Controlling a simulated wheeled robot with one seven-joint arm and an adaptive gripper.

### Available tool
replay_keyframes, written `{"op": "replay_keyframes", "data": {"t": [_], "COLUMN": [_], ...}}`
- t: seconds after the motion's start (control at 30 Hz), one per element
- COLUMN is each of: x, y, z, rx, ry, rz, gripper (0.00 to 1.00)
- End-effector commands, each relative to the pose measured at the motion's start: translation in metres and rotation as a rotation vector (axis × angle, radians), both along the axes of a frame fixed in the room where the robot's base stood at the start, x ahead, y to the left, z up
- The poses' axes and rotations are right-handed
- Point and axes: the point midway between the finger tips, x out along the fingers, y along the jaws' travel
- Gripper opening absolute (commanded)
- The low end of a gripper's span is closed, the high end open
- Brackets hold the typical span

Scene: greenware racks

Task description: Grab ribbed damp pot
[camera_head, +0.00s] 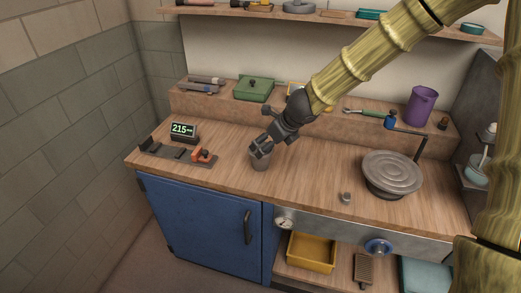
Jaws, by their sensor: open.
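A display reading 215 (183,130) and a dark fixture with an orange part (202,155) stand left of the pot. A grey round wheel (392,172) and a small grey knob-like piece (345,198) are right. A raised ledge (215,102) with a green box (254,88) runs behind.

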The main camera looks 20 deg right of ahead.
Motion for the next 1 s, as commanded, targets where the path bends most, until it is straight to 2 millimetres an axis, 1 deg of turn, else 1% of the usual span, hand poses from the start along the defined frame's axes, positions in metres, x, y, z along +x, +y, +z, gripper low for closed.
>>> {"op": "replay_keyframes", "data": {"t": [0.03, 0.07, 0.17, 0.5, 0.63, 0.87, 1.0], "x": [0.001, 0.002, 0.005, 0.024, 0.028, 0.031, 0.036], "y": [-0.005, -0.007, -0.009, -0.001, 0.000, 0.003, 0.005], "z": [0.004, 0.004, -0.002, -0.033, -0.040, -0.046, -0.056], "rx": [0.018, 0.025, 0.035, 0.033, 0.033, 0.033, 0.032], "ry": [0.006, 0.009, 0.015, 0.015, 0.014, 0.014, 0.014], "rz": [-0.034, -0.050, -0.074, -0.071, -0.071, -0.069, -0.070], "gripper": [0.97, 0.97, 0.97, 0.97, 0.97, 0.97, 0.97]}}
